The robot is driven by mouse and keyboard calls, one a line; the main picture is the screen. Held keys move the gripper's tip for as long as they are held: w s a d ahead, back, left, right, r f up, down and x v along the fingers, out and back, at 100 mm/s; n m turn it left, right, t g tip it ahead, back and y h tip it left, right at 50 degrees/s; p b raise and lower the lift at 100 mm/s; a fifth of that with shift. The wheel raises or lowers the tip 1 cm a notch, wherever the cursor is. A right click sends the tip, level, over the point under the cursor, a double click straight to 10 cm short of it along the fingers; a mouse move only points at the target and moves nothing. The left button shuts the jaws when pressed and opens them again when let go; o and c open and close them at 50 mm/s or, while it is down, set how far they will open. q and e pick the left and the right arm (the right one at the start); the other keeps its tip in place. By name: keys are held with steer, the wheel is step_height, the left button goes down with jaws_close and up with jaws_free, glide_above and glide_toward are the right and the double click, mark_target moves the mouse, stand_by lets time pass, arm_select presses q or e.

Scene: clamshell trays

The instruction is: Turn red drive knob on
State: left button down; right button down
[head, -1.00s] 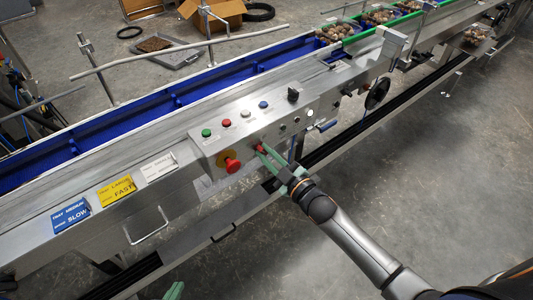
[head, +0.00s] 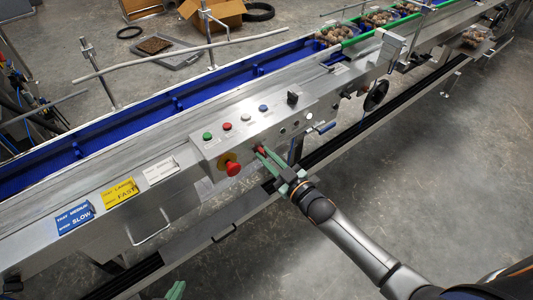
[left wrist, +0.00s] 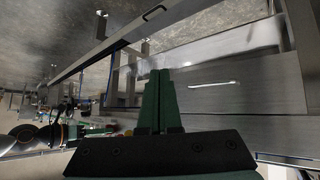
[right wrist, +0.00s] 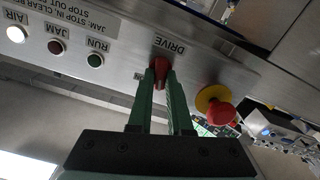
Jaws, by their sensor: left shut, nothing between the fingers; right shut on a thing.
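The red drive knob (right wrist: 161,69) sits under the DRIVE label on the front of the steel control panel. In the head view the knob (head: 260,149) is at the tips of my right gripper (head: 264,154). In the right wrist view the green fingers of that gripper (right wrist: 162,78) are closed on the knob's sides. The fingers hide part of the knob. My left gripper (head: 176,290) shows only as green tips at the bottom edge of the head view. In the left wrist view its fingers (left wrist: 157,75) are together and empty.
A red emergency stop (head: 232,168) on a yellow disc juts out beside the knob. Coloured buttons (head: 227,126) and a black switch (head: 292,97) are on the panel top. Several trays (head: 378,17) are on the conveyor. The floor at right is clear.

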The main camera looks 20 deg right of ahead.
steer(key=m+p, duration=0.1)
steer(key=m, duration=0.3)
steer(key=shift+d+m, duration=0.1)
steer(key=shift+m, duration=0.2)
steer(key=m, duration=0.5)
steer(key=shift+m, duration=0.3)
steer(key=c, duration=0.8)
jaws_free()
steer(key=shift+c, duration=0.2)
